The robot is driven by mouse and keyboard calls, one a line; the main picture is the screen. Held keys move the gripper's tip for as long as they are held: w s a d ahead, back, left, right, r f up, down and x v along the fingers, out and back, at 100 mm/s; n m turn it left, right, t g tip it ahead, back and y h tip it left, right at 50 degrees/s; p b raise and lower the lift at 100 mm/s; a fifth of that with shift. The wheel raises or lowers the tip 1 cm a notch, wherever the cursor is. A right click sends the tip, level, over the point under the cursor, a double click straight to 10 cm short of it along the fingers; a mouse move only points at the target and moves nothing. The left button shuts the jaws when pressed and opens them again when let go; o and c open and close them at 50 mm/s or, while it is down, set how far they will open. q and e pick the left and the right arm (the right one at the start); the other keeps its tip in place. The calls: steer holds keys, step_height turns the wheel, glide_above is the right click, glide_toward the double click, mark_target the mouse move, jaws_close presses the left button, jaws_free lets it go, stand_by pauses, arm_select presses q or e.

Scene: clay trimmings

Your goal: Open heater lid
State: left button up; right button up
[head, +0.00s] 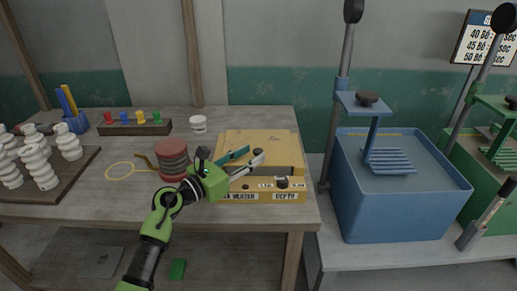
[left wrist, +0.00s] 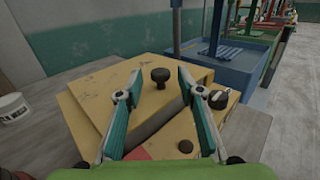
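The yellow heater (head: 262,196) stands at the right end of the wooden table, its labelled front towards me. Its flat yellow lid (head: 262,138) looks closed and also shows in the left wrist view (left wrist: 105,92). A dark round knob (left wrist: 160,77) stands up from the lid. My left gripper (head: 253,154) is open over the lid's front part, with teal finger pads. In the left wrist view, the knob appears between the two fingertips (left wrist: 161,74), with clear space on both sides. I cannot tell whether it is between or just beyond them. My right gripper is not in view.
A stack of dark red discs (head: 172,160) stands left of the heater, near my left arm. A white tub (head: 198,124) is behind it. A yellow ring (head: 120,171) lies on the table. A blue tank machine (head: 402,205) stands to the right of the table.

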mark_target(255, 152)
arm_select(q)
steer(key=shift+x, duration=1.2)
steer(key=shift+w+d, duration=0.45)
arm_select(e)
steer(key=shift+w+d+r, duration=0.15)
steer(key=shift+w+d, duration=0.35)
arm_select(q)
steer(key=shift+c, duration=0.4)
